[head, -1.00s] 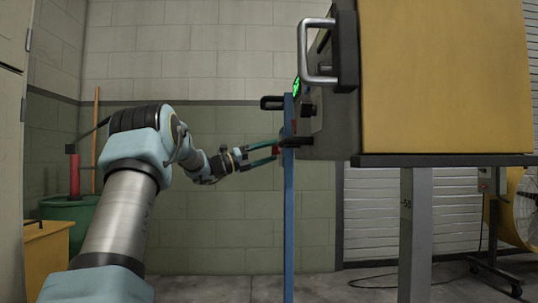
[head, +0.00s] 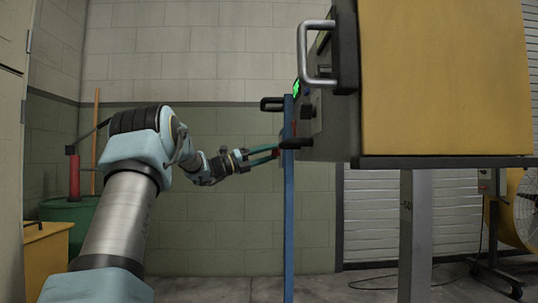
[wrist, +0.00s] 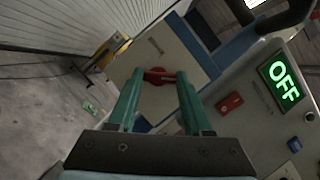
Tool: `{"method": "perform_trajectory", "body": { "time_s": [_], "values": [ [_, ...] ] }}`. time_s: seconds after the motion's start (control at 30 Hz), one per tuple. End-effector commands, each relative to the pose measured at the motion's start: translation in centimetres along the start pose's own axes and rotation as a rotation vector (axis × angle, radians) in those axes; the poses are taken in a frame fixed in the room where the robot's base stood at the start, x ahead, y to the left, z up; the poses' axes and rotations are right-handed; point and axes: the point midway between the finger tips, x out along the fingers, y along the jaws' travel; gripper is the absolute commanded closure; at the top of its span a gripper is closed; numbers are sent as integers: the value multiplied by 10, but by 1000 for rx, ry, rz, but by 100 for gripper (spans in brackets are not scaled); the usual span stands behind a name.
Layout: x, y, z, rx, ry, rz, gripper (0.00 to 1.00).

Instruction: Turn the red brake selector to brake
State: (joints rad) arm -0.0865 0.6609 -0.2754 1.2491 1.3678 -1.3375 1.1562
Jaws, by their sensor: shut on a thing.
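The red brake selector (wrist: 158,76) is a small red bar-shaped handle on a beige panel face, seen in the wrist view between the two teal fingertips. My gripper (head: 276,154) is shut on it, one finger at each end of the bar. In the head view the fingers reach right to the front of the yellow cabinet, beside a blue post, and the selector is mostly hidden there. The selector's markings are too small to read.
A green display (wrist: 282,83) reads OFF on the grey panel, with a second red part (wrist: 230,102) beside it. The yellow cabinet (head: 440,80) fills the right.

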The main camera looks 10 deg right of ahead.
Motion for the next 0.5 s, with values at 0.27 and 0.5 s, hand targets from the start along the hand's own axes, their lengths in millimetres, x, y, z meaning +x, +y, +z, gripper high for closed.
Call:
{"method": "perform_trajectory", "body": {
  "time_s": [0.27,0.5],
  "values": [
    [0,-2,2,-32,0,15,100],
    [2,-5,3,-157,1,65,100]
  ]
}}
